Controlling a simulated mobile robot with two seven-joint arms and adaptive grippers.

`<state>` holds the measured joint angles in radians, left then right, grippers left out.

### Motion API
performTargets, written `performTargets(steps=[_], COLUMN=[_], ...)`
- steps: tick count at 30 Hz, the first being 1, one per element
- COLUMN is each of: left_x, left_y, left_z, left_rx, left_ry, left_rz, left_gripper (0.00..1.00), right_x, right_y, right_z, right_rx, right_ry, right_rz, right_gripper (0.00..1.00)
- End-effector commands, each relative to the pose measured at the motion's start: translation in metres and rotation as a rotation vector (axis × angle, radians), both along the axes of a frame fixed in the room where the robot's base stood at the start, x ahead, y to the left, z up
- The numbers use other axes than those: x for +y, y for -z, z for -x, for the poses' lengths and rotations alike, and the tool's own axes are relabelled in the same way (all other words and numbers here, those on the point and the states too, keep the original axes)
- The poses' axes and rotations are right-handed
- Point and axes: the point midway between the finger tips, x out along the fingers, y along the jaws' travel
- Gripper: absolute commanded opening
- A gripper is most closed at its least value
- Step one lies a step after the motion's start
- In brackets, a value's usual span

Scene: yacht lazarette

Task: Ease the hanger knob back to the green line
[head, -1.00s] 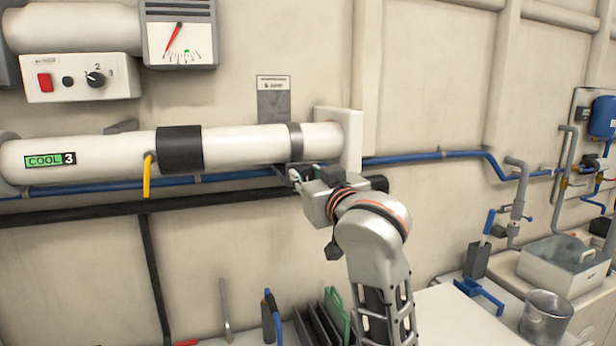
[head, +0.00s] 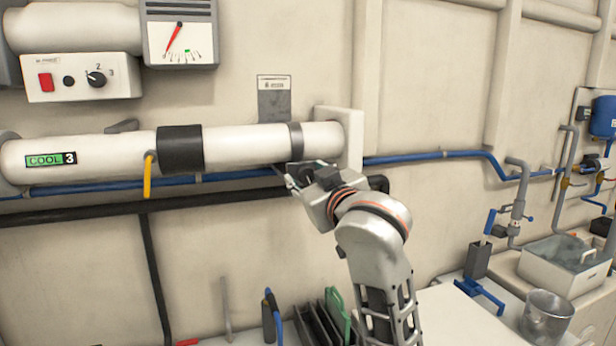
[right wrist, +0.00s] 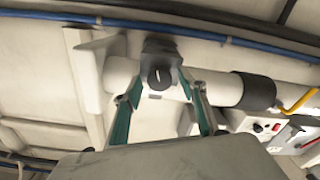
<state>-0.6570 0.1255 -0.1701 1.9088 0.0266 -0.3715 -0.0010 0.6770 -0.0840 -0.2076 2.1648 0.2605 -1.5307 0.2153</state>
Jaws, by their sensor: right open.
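The hanger knob (right wrist: 158,72) is dark with a pale line on its face, under the white pipe in the right wrist view. In the head view my gripper hides it, below the grey hanger strap (head: 296,141). My right gripper (right wrist: 163,88) is open, its two teal fingers on either side of the knob; contact cannot be told. In the head view my right gripper (head: 291,180) is just under the pipe. The gauge (head: 180,36) at upper left has a red needle left of a small green mark (head: 187,51). My left gripper is out of view.
The white pipe (head: 100,158) carries a COOL 3 label, a black band and a yellow lever (head: 148,175). Blue and black pipes run below it along the wall. A control box (head: 80,78) is above left. Racks, a bucket (head: 547,316) and a basin stand low.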

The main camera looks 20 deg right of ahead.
Motion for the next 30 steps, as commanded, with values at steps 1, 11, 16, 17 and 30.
performTargets(steps=[1, 11, 16, 17, 30], left_x=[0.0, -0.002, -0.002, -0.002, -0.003], left_y=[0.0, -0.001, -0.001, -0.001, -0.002], left_z=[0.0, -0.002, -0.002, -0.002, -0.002], left_rx=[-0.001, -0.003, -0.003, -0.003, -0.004], left_ry=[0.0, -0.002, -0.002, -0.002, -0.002], left_rz=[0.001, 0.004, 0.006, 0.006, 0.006], left_gripper=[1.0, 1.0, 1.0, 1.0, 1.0], right_x=[0.0, -0.001, -0.002, -0.002, -0.002], right_y=[0.0, 0.0, 0.0, 0.0, 0.0], right_z=[0.003, 0.051, 0.069, 0.071, 0.074], right_rx=[0.0, -0.001, -0.001, 0.0, 0.0], right_ry=[-0.001, -0.002, -0.001, -0.001, -0.001], right_rz=[-0.001, -0.004, -0.001, -0.001, 0.0], right_gripper=[0.42, 0.42, 0.42, 0.42, 0.42])
